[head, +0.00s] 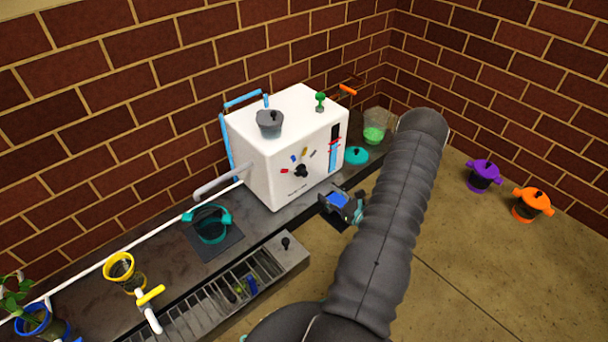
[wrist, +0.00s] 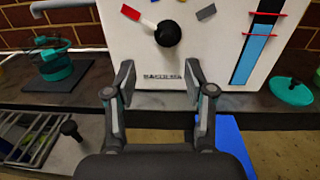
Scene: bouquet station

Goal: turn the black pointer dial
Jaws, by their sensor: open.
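The black pointer dial (head: 302,170) is on the front face of a white box (head: 285,120). Coloured marks sit around it; the head view shows red, blue, yellow and grey ones. In the wrist view the dial (wrist: 168,33) is a round black knob near the top, between a red mark (wrist: 130,12) and a grey mark (wrist: 206,12). My gripper (wrist: 160,78) is open and empty, its two fingers apart below the dial in the picture. It is not touching the dial.
A teal lid (head: 356,155) and a beaker of green liquid (head: 374,130) stand right of the box. A teal-rimmed pot (head: 212,226) stands to its left. A slatted tray (head: 205,307) with a small black knob (head: 286,243) lies at the front.

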